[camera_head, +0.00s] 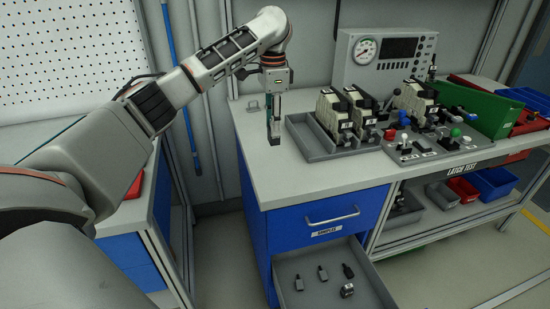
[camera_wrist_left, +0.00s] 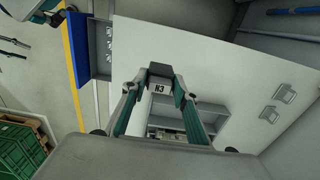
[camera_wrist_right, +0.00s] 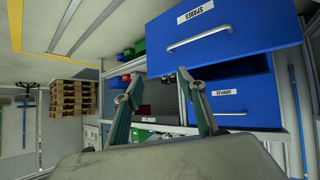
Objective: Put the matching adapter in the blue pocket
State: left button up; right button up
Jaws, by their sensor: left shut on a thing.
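My left gripper (camera_head: 274,128) is shut on a small dark adapter, seen in the left wrist view (camera_wrist_left: 160,73) with a white label that looks like "H3" or "N3". In the head view the gripper points down over the left part of the bench top (camera_head: 300,173), left of a grey tray. Several small adapters (camera_head: 323,273) lie in the open drawer (camera_head: 368,290) below. A test fixture (camera_head: 425,150) with coloured knobs stands right of the tray. I cannot make out which part is the blue pocket. My right gripper (camera_wrist_right: 160,88) is open and empty in its wrist view.
The grey tray (camera_head: 312,143) holds several labelled pale modules (camera_head: 333,112). Behind stands a gauge box (camera_head: 385,60). A green bin (camera_head: 490,108) and blue bins (camera_head: 494,184) are at the right. The bench's front left is clear. The open drawer juts out in front.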

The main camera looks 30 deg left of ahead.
aim_at(273, 143)
pick_arm(q)
notch_tip(273, 143, down, 6)
jog(key=shift+r+b, duration=0.1)
jog(key=shift+b, duration=0.95)
jog(key=shift+f, duration=0.3)
jog(key=shift+f+b, duration=0.3)
notch_tip(273, 143, down, 4)
jog(key=shift+r+b, duration=0.1)
jog(key=shift+b, duration=0.85)
jog(key=shift+w, duration=0.1)
jog(key=shift+c, duration=0.5)
jog(key=shift+r, duration=0.25)
pick_arm(e)
jog(key=shift+w+d+f, duration=0.3)
jog(key=shift+w+f, duration=0.1)
jog(key=shift+f, duration=0.2)
jog(key=shift+w+d+f, duration=0.25)
jog(key=shift+w+f, duration=0.15)
jog(key=shift+f, duration=0.2)
pick_arm(q)
jog(key=o, duration=1.2)
jog(key=shift+f, duration=0.15)
pick_arm(e)
jog(key=shift+s+f, duration=0.1)
jog(key=shift+f, duration=0.05)
